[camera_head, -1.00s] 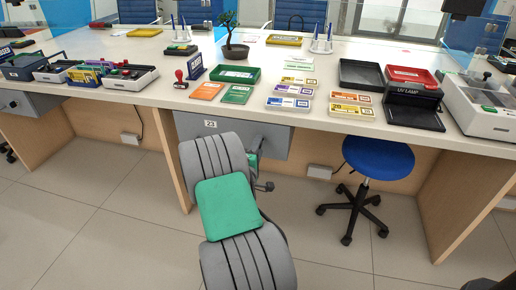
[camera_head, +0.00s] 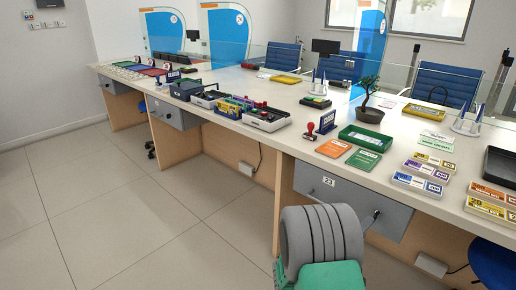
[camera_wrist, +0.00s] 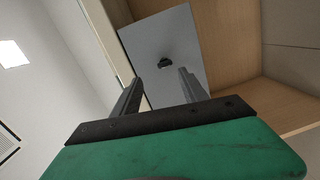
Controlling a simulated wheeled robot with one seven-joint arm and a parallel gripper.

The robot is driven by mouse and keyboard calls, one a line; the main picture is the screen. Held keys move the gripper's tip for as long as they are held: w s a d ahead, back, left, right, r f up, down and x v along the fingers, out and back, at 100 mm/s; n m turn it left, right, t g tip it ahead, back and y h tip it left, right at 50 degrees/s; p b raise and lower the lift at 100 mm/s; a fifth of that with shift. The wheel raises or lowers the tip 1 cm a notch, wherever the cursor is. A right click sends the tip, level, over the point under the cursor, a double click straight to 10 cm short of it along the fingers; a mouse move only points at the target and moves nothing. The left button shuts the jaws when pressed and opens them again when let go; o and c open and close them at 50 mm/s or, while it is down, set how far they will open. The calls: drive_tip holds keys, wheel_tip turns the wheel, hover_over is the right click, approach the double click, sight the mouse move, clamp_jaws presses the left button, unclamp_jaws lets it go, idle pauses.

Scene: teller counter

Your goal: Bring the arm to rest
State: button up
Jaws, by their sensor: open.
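My arm shows at the bottom of the head view, its grey ribbed link and green part in front of the counter (camera_head: 283,138). My gripper (camera_wrist: 160,82) shows in the wrist view with its two dark fingers apart and nothing between them. Beyond the fingers is a grey drawer front with a dark handle (camera_wrist: 166,63). In the head view a grey drawer numbered 23 (camera_head: 329,181) is just above and behind my arm. The fingers are apart from the drawer as far as I can tell. In the head view the fingertips are hidden behind my arm.
On the counter are a red-handled stamp (camera_head: 310,131), a green tray (camera_head: 366,138), a potted bonsai (camera_head: 370,113) and several banknote bundles (camera_head: 417,185). A blue stool (camera_head: 492,262) stands at lower right. The tiled floor (camera_head: 110,195) at left is clear.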

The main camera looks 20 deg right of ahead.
drive_tip(key=w+a+r+m+g+y+p, duration=0.2)
drive_tip(key=a+r+m+y+p, duration=0.3)
drive_tip(key=r+p, duration=0.45)
drive_tip(key=w+a+r+m+t+y+p, duration=0.15)
drive_tip(key=a+r+y+p, duration=0.45)
drive_tip(key=a, duration=0.8)
drive_tip(key=s+a+r+n+g+y+p, duration=0.1)
drive_tip(key=s+a+r+n+y+p, duration=0.1)
drive_tip(key=a+r, duration=0.4)
drive_tip(key=s+a+r+n+g+y+p, duration=0.1)
drive_tip(key=s+a+r+p, duration=0.4)
drive_tip(key=a, duration=0.9)
wheel_tip(320, 180, up, 2)
drive_tip(key=shift+s+a+n+y, duration=0.25)
drive_tip(key=shift+n+y, duration=0.3)
drive_tip(key=shift+y, duration=0.55)
